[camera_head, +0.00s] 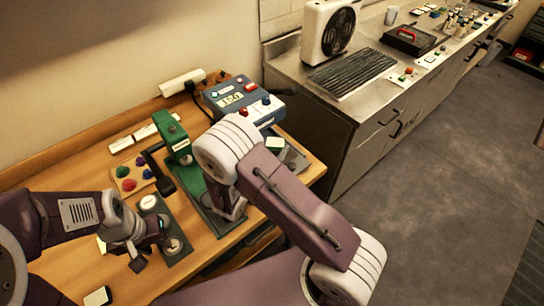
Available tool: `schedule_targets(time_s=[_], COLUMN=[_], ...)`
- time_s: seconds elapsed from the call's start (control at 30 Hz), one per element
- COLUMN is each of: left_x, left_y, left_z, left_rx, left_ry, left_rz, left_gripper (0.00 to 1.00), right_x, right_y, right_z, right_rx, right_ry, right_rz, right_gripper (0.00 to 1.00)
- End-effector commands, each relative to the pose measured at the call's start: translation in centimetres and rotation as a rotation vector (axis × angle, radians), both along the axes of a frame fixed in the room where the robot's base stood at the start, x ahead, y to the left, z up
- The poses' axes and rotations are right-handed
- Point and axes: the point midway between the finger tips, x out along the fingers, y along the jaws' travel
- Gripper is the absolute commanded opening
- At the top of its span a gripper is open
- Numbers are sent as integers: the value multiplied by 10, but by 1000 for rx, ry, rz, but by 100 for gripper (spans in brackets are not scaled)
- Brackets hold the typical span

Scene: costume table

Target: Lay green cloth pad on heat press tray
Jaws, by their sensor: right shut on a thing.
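A small pale green pad (275,143) shows just right of my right arm, by a dark flat tray (296,162) that looks like the heat press tray. I cannot tell whether the pad touches the tray. My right arm crosses the middle of the view and its wrist bends down behind the upper link. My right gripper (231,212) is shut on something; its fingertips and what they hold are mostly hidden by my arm. My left gripper (138,262) hangs over the table's front left, near a dark plate with round parts; its fingers are too small to read.
A green press (182,150) with a black handle stands behind my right wrist. A grey-blue control box (243,100) is at the back. A palette of coloured pieces (131,176) lies at left, a pale block (98,297) at the front. A steel counter with a fan stands right.

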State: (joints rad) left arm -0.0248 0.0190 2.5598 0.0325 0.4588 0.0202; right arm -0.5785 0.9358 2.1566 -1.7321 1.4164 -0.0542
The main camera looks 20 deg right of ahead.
Motion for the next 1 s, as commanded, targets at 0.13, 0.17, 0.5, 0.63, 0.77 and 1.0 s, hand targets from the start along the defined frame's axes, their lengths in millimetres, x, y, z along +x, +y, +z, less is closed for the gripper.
schedule_targets(time_s=[0.13, 0.17, 0.5, 0.63, 0.77, 1.0], left_x=[0, 0, 0, 0, 0, 0], left_y=[0, 0, 0, 0, 0, 0], left_z=[0, 0, 0, -1, -3, -3], left_rx=[0, 0, 0, 0, 0, 0], left_ry=[0, 0, 0, 0, 0, 0], left_rz=[0, 0, 0, 0, 0, 0], left_gripper=[36, 36, 36, 36, 36, 36], right_x=[0, 0, 0, 0, 0, 0], right_y=[0, 0, 0, 0, 0, 0], right_z=[-7, -12, -41, -42, -44, -44], right_rx=[-2, -3, 0, 0, 0, 0], right_ry=[2, 3, -1, 0, 0, 0], right_rz=[-1, 0, -1, 0, 0, 0], right_gripper=[24, 24, 24, 24, 73, 73])
